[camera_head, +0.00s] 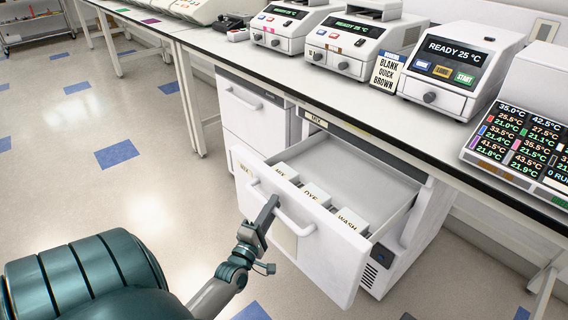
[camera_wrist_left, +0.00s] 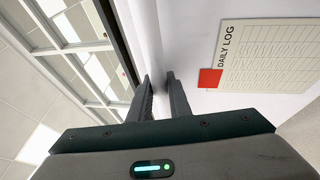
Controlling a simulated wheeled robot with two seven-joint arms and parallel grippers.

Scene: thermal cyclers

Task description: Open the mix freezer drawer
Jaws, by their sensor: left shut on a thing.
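The white freezer drawer (camera_head: 325,262) is pulled out from its cabinet under the bench, and its inside shows from above. White boxes labelled MIX (camera_head: 285,174), DYE (camera_head: 313,196) and WASH (camera_head: 350,220) stand just behind its front panel. A white bar handle (camera_head: 297,226) runs across the front. My left gripper (camera_head: 272,203) is at this handle, its fingers shut on it. In the left wrist view, the two dark fingers (camera_wrist_left: 162,95) lie on either side of a pale bar, close to the white front. My right gripper is out of view.
A closed drawer unit (camera_head: 243,104) stands left of the open drawer. Thermal cyclers (camera_head: 455,75) and a temperature display (camera_head: 520,148) stand on the bench above. A daily log sheet (camera_wrist_left: 262,58) is on the white front. The floor (camera_head: 140,190) left of the drawer is clear.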

